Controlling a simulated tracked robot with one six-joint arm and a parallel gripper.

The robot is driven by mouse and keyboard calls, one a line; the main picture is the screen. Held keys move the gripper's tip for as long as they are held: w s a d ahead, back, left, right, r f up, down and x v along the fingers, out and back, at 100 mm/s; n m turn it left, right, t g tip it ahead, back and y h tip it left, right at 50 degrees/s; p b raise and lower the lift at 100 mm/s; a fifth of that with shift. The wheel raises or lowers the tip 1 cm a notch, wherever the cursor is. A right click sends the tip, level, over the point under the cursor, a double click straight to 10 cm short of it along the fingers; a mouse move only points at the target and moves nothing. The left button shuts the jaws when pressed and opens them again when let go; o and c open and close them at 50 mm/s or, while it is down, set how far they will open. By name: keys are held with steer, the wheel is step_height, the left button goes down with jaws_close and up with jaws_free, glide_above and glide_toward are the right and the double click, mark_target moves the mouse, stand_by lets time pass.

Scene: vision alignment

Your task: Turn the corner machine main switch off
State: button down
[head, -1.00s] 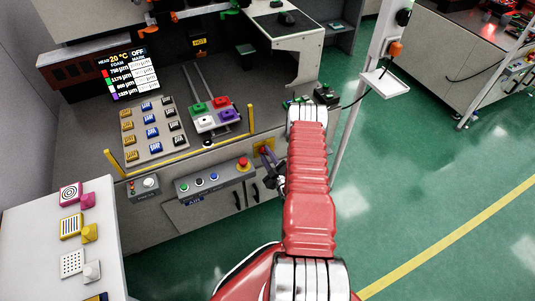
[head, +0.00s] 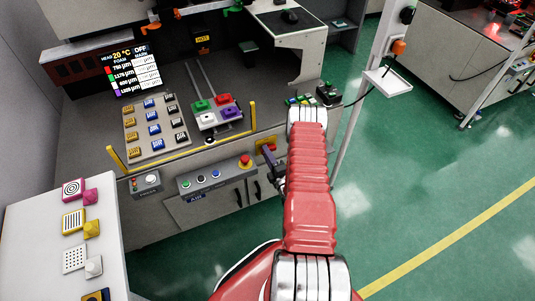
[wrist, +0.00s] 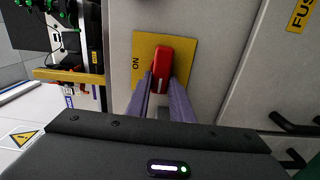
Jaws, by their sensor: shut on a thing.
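The main switch is a red handle (wrist: 161,63) on a yellow plate (wrist: 143,48) fixed to the grey machine front in the wrist view. The plate carries the word ON, written sideways at its left. The handle runs up the picture and leans slightly right. My gripper (wrist: 162,84) is shut on the handle, with one purple finger on each side of its lower part. In the head view the red handle (head: 272,147) and the plate show small beside my arm, with my gripper (head: 270,160) against them.
A red emergency button (head: 245,161) and a row of push buttons (head: 201,180) sit left of the switch. Black door handles (head: 238,198) are below. A yellow rail (head: 183,147) edges the desk above. Green floor (head: 420,200) lies open to the right.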

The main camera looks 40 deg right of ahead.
steer(key=shift+a+f+n, duration=0.2)
steer(key=shift+f+n, duration=0.05)
steer(key=shift+n, duration=0.05)
steer(key=c, duration=1.8)
jaws_free()
steer(key=shift+c, duration=0.2)
steer(key=shift+o, duration=1.4)
steer(key=shift+d+r, duration=0.1)
steer(key=shift+r, duration=0.05)
steer(key=shift+s, duration=0.15)
steer(key=v, duration=1.3)
steer(key=shift+s, duration=0.3)
